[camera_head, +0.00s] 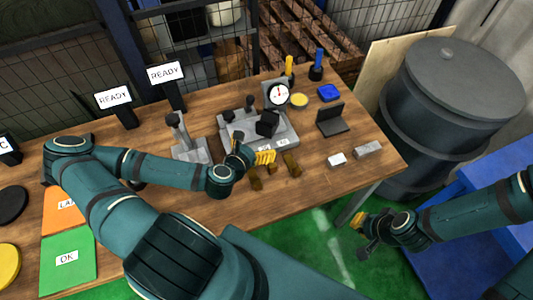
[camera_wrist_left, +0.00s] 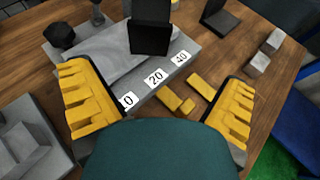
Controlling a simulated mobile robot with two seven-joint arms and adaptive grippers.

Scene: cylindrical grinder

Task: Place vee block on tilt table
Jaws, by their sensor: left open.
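A grey fixture (camera_head: 285,137), which looks like the tilt table, stands on the wooden bench with labels 0, 20 and 40 along its front edge (camera_wrist_left: 158,82). A black block (camera_head: 267,122), possibly the vee block, sits upright on it; it also shows in the left wrist view (camera_wrist_left: 150,38). I cannot make out a vee groove. My left gripper (camera_head: 252,155) is open and empty in front of the fixture, with its yellow fingers spread on either side of the labels in the wrist view. My right gripper (camera_head: 368,232) hangs beyond the bench's front edge; its jaws are unclear.
Small yellow-brown blocks (camera_head: 291,163) lie before the fixture. A black angled stand (camera_head: 332,120), a grey block (camera_head: 368,149) and a white block (camera_head: 337,159) are to the right. A dial gauge (camera_head: 277,95) stands behind. A grey lever device (camera_head: 186,145) stands left.

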